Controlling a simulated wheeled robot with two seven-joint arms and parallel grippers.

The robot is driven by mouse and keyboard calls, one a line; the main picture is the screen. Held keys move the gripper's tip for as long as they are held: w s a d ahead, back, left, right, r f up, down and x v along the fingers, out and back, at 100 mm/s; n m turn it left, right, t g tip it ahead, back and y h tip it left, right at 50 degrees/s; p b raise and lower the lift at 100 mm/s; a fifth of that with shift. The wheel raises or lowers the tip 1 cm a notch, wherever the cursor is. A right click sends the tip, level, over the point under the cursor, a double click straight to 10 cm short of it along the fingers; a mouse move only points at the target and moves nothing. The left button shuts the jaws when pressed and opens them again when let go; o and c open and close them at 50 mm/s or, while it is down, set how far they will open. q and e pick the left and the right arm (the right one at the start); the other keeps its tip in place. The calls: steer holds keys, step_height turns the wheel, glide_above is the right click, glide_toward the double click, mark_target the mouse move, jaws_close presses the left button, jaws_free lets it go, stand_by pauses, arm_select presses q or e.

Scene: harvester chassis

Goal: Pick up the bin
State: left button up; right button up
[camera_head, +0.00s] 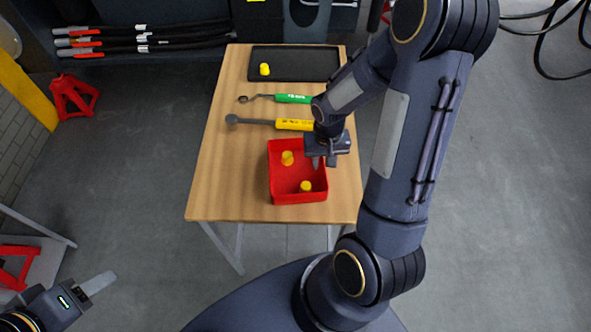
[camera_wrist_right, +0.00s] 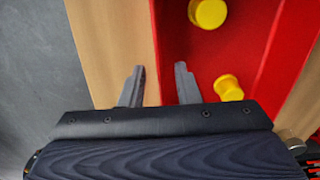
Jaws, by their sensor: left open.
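The red bin (camera_head: 298,197) sits on the wooden table near its front edge, with two yellow cap-like pieces inside. My right gripper (camera_head: 324,162) is at the bin's right wall near the far corner. In the right wrist view its fingers (camera_wrist_right: 159,70) are apart, one over the table side and one over the bin's inside, with the bin's wall (camera_wrist_right: 160,40) between them. I cannot tell how deep they reach. My left gripper (camera_head: 92,288) is open and empty at the lower left, away from the table.
A green-handled tool (camera_head: 293,98) and a yellow-handled tool (camera_head: 294,125) lie behind the bin. A black tray (camera_head: 305,62) with a yellow piece (camera_head: 264,69) lies at the table's far end. The tabletop (camera_head: 222,180) left of the bin is clear. Red stands (camera_head: 72,97) are on the floor at left.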

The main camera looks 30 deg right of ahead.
steer(key=shift+f, duration=0.6)
jaws_close()
steer(key=shift+r, duration=0.1)
